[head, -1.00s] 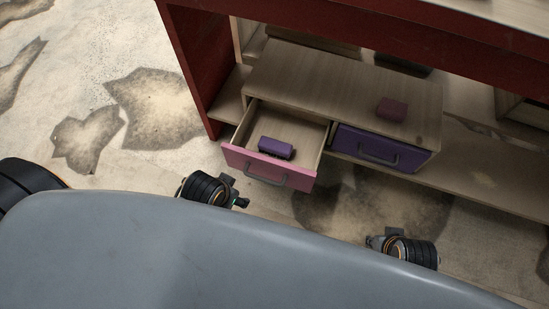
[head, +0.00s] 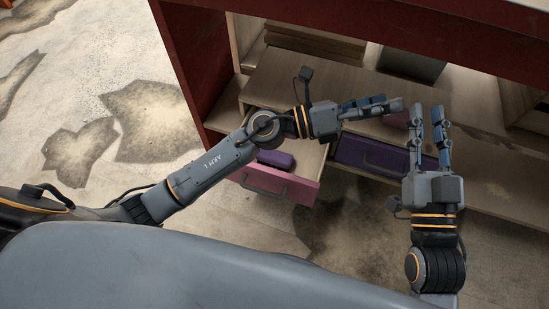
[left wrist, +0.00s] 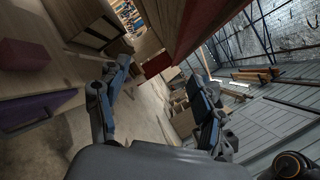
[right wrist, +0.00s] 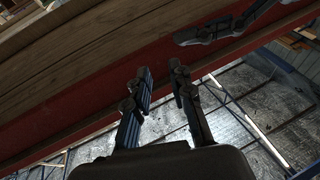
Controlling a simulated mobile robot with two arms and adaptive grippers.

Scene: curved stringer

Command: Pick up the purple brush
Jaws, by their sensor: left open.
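A purple block-shaped object (head: 276,160), which looks like the brush, lies in the open pink-fronted drawer (head: 270,184); my left arm partly covers it. A maroon block (head: 398,119) lies on the cabinet top, largely hidden behind my left gripper. My left gripper (head: 394,104) reaches to the right above the cabinet, empty; its fingers are spread in the left wrist view (left wrist: 160,68). My right gripper (head: 427,108) points away from me, beside the left fingertips, empty; its fingers stand apart in the right wrist view (right wrist: 159,66).
A shut purple-fronted drawer (head: 385,160) sits right of the open one. The red-framed workbench (head: 350,15) overhangs the cabinet (head: 270,85), with a red side panel (head: 190,70) at left.

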